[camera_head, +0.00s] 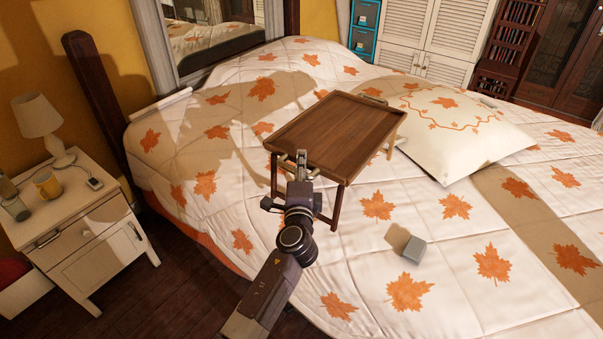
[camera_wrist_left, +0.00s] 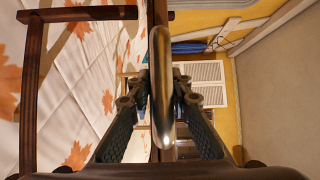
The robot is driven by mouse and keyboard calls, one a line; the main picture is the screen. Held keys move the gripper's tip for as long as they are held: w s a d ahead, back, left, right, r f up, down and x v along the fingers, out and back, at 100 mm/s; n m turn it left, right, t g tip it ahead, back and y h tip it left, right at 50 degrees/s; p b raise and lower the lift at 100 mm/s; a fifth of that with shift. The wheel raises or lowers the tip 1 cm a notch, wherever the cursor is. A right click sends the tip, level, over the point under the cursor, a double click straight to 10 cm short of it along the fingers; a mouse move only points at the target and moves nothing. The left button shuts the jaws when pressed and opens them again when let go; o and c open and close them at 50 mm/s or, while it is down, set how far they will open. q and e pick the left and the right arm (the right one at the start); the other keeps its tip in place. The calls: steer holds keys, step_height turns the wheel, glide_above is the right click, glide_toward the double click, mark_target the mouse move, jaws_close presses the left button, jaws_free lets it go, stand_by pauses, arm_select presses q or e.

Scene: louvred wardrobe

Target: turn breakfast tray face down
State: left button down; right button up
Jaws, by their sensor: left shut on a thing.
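The breakfast tray (camera_head: 335,128) is dark brown wood with a raised rim. It stands face up over the bed, with its folding legs (camera_head: 338,206) pointing down. I cannot tell whether all the legs touch the cover. My left gripper (camera_head: 301,162) is at the tray's near edge, shut on its metal handle. In the left wrist view the handle (camera_wrist_left: 162,75) lies between the two fingers, and a leg frame (camera_wrist_left: 32,85) stands out on the left. The gripper hides part of the near edge. My right gripper is not in view.
The bed (camera_head: 450,280) has a white quilt with orange leaves. A pillow (camera_head: 465,135) lies right of the tray. A small grey box (camera_head: 414,249) lies nearer on the quilt. A nightstand (camera_head: 70,225) with a lamp (camera_head: 42,122) and a mug (camera_head: 47,184) stands left.

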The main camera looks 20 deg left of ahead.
arm_select(q)
step_height(320, 180, down, 2)
steer(key=shift+f, duration=0.1)
steer(key=shift+b, duration=0.35)
steer(key=shift+s+f+b, duration=0.15)
steer(key=shift+f+b, duration=0.5)
steer(key=c, duration=1.8)
jaws_free()
steer(key=shift+f, duration=0.3)
steer(key=shift+o, duration=0.2)
steer(key=shift+r, duration=0.2)
